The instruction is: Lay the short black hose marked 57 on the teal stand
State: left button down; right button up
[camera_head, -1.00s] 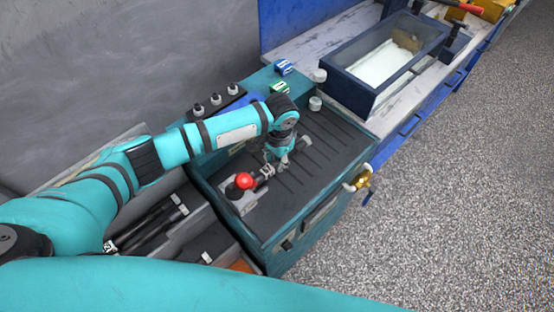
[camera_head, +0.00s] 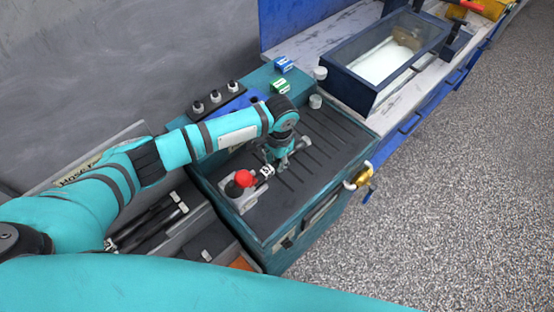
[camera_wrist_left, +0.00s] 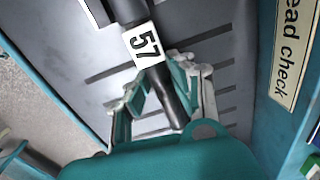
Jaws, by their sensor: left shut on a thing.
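The short black hose (camera_wrist_left: 171,88) with its white 57 tag (camera_wrist_left: 143,45) runs between the fingers of my left gripper (camera_wrist_left: 160,88) in the left wrist view. My left gripper (camera_head: 277,160) is shut on the hose, low over the dark grooved top of the teal stand (camera_head: 325,160). The tag (camera_head: 265,173) shows beside the fingers in the head view. I cannot tell whether the hose touches the top. Part of the hose is hidden by the gripper. My right gripper is out of view.
A red-knobbed fixture (camera_head: 243,180) stands at the stand's near left corner, close to the hose. A brass valve (camera_head: 358,178) sticks out at the right side. Other black hoses (camera_head: 150,222) lie in a tray at left. A glass-walled blue tank (camera_head: 350,88) stands behind.

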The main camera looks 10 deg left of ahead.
pick_arm(q)
jog(key=c, duration=1.1)
grip_release()
jog(key=shift+o, duration=0.2)
notch_tip(320, 180, up, 12)
jog(key=shift+s+d, duration=0.15)
jog(key=shift+d, duration=0.15)
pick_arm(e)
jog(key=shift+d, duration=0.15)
